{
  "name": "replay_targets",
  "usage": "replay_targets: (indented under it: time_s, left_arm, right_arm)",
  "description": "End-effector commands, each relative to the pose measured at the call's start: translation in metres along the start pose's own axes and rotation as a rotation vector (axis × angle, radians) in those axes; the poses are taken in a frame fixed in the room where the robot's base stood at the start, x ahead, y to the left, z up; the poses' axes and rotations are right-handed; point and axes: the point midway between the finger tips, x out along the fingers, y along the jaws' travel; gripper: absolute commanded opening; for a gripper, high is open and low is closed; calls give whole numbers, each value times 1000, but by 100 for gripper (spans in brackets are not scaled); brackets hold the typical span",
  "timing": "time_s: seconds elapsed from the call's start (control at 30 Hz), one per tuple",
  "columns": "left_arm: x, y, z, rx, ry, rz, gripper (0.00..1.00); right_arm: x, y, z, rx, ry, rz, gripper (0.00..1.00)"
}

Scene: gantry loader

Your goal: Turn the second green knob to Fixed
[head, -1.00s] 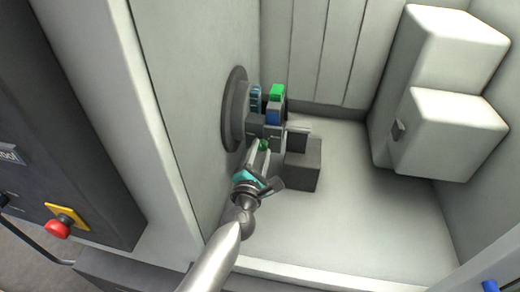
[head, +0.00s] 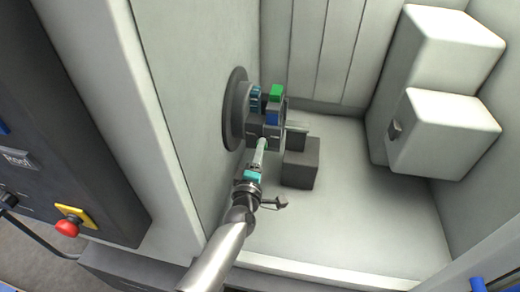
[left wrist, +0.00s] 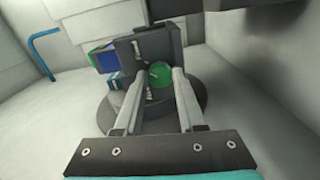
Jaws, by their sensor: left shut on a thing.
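A round green knob (head: 262,142) sits on the front of a dark grey fixture (head: 253,128) mounted on a round dark disc (head: 235,110) on the left wall. In the left wrist view the knob (left wrist: 159,73) lies between my fingertips, with white marks on the dark face beside it, too small to read. My left gripper (head: 262,146) is shut on this knob. It also shows in the left wrist view (left wrist: 158,80). A green block (head: 277,91) and a blue block (head: 272,117) are on the fixture above. My right gripper is not in view.
A dark grey box (head: 301,162) stands close to the right of the fixture. Pale stepped blocks (head: 440,130) fill the right side. The pale floor (head: 345,220) between is clear. A red button (head: 67,228) is on the dark panel at left.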

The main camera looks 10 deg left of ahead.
Motion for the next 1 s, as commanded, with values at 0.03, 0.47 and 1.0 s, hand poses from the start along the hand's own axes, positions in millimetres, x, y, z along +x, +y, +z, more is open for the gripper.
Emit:
replay_targets:
  time_s: [0.03, 0.47, 1.0]
  left_arm:
    - [0, 0, 0, 22, 0, -1, 0]
    - [0, 0, 0, 115, 0, -1, 0]
    - [0, 0, 0, 115, 0, -1, 62]
  right_arm:
    - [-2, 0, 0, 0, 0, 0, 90]
    - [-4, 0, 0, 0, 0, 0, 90]
    - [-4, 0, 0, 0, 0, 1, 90]
